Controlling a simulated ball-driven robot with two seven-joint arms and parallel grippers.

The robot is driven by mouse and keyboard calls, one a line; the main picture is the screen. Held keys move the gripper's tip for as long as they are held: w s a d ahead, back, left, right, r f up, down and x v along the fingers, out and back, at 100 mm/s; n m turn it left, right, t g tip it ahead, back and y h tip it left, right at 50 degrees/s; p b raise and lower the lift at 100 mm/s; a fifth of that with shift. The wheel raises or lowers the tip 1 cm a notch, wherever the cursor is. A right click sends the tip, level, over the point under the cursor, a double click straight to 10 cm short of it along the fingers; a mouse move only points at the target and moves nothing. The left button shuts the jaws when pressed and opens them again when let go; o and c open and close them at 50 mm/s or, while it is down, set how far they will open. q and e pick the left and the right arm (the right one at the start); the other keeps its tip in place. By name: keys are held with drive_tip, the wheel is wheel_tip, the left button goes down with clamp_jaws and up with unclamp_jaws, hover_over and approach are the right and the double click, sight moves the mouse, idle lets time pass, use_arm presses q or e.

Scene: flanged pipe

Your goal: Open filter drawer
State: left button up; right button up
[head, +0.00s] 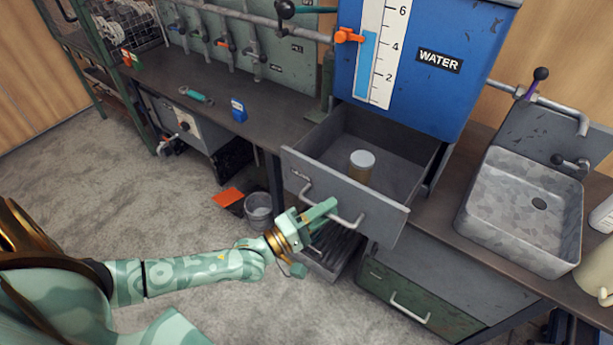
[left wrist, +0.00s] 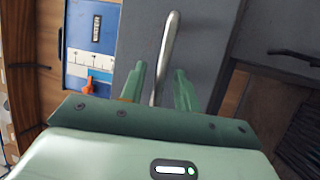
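The grey filter drawer (head: 345,192) is pulled out below the blue water tank and stands open in the head view. A round jar with a pale lid (head: 361,166) stands inside it. The drawer's bar handle (head: 347,221) runs across its front. In the left wrist view the handle (left wrist: 167,52) passes between the fingers of my left gripper (left wrist: 160,82). The fingers are apart, with a gap visible on each side of the bar. In the head view my left gripper (head: 322,220) is at the drawer front and hides part of the handle. My right gripper is not in view.
The blue water tank (head: 430,75) with its level gauge is above the drawer. A metal sink (head: 525,205) is at the right. A green lower drawer (head: 410,300) is shut. A bucket (head: 258,210) stands on the floor. Carpet at the left is clear.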

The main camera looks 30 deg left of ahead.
use_arm(q)
drive_tip(key=p+v, duration=0.2)
drive_tip(key=v, duration=1.4)
drive_tip(key=shift+s, duration=0.15)
drive_tip(key=shift+f, duration=0.1)
